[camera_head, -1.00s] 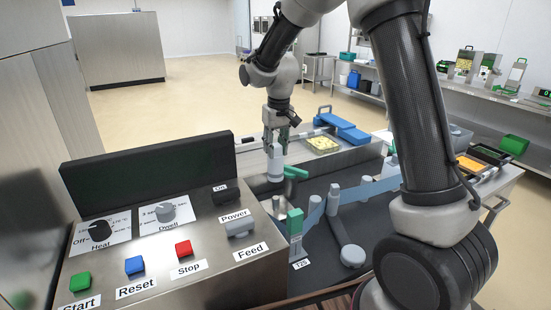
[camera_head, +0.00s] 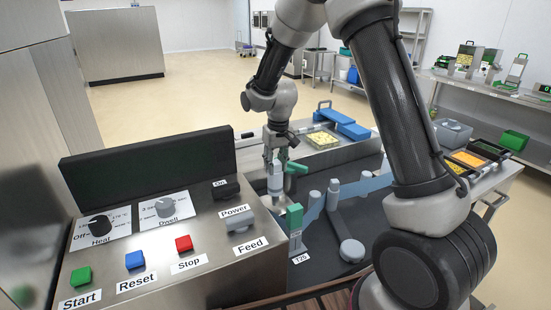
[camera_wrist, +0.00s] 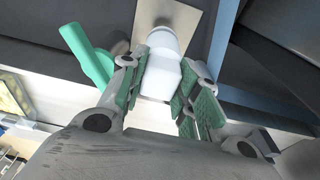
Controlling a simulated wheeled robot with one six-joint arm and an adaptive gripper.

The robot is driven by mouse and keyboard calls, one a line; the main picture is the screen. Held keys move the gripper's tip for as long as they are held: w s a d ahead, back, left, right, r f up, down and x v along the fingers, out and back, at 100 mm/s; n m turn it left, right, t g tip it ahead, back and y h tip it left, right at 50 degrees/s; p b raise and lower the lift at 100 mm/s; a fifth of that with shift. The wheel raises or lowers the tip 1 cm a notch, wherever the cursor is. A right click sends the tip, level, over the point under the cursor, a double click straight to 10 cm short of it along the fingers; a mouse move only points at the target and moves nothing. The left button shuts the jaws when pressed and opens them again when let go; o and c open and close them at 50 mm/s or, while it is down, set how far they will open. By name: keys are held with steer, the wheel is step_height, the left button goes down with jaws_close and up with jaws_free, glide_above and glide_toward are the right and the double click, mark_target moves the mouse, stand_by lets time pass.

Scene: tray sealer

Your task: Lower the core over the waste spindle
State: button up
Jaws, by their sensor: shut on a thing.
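My gripper (camera_head: 275,160) is shut on the core (camera_head: 275,182), a pale grey-white cylinder held upright beside the green lever, behind the console's right end. In the wrist view the core (camera_wrist: 160,78) sits between my green finger pads (camera_wrist: 160,90). Its far end points at a square metal plate (camera_wrist: 198,22). The waste spindle cannot be made out apart from the core. The console and the core hide what is directly below, so I cannot tell whether the core is around it.
The green lever (camera_head: 297,168) is close to the core's right; it also shows in the wrist view (camera_wrist: 88,55). The console (camera_head: 225,262) stands in front.

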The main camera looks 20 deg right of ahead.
mark_target(276, 176)
steer(key=shift+f, duration=2.6)
steer(key=o, duration=1.1)
steer(key=shift+s, duration=0.1)
steer(key=c, duration=0.3)
steer(key=shift+r, duration=3.55)
